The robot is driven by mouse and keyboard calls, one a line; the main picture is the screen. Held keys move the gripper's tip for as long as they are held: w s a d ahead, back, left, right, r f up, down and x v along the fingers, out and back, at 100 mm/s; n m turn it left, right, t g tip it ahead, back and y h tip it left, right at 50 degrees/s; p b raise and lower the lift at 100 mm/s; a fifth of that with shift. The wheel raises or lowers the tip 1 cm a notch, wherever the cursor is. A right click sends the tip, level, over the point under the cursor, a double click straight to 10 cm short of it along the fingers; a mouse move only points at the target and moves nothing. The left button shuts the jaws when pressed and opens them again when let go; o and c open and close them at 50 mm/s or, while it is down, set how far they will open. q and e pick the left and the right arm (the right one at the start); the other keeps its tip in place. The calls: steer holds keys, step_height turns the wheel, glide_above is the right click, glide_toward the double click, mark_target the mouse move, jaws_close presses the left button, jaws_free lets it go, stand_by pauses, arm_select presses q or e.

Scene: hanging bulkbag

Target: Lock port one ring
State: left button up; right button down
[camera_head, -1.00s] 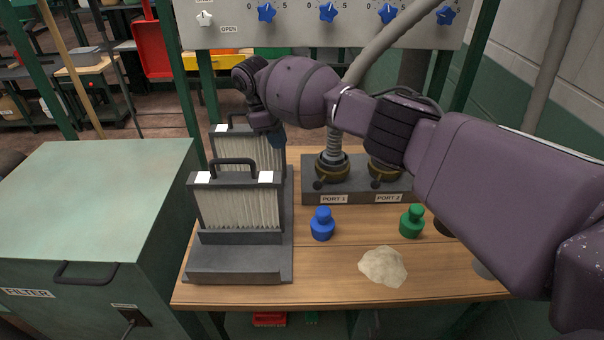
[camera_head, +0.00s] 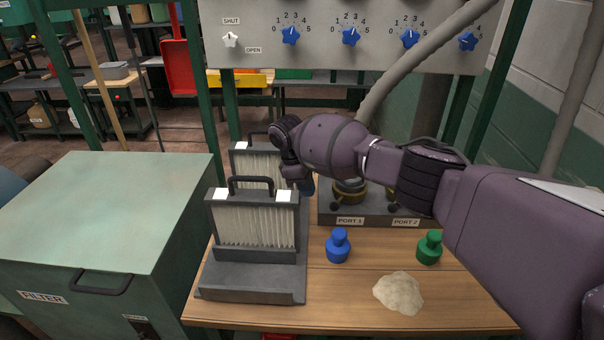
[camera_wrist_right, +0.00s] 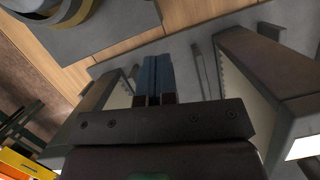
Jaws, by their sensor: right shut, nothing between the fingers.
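The brass port 1 ring (camera_head: 349,192) sits on a dark base above the PORT 1 label (camera_head: 350,221). My forearm hides its upper part and the hose above it in the head view. A brass ring, probably this one, shows cut off in the upper left of the right wrist view (camera_wrist_right: 68,12). My right gripper (camera_head: 307,187) points down to the left of port 1, beside the rear filter panel. Its blue fingers are together and empty in the wrist view (camera_wrist_right: 155,72), apart from the ring. The port 2 ring is mostly hidden behind my arm. My left gripper is not in view.
Two pleated filters stand in a dark holder (camera_head: 250,283) on the left of the wooden table. A knob panel (camera_head: 330,60) stands behind.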

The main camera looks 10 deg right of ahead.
mark_target(337, 202)
steer(key=d, duration=0.1)
steer(key=s+d+f, duration=0.1)
steer(key=d+p, duration=0.1)
steer(key=shift+s+d+f, duration=0.15)
steer(key=shift+s+d, duration=0.05)
steer(key=shift+s, duration=0.15)
steer(key=shift+s+d+f, duration=0.1)
steer(key=shift+d+f, duration=0.1)
steer(key=shift+s+d+p, duration=0.1)
steer(key=shift+s+p, duration=0.1)
steer(key=shift+p, duration=0.3)
steer(key=shift+s+d+n, duration=0.1)
steer(key=shift+s+n, duration=0.05)
steer(key=shift+n, duration=0.15)
steer(key=shift+s, duration=0.1)
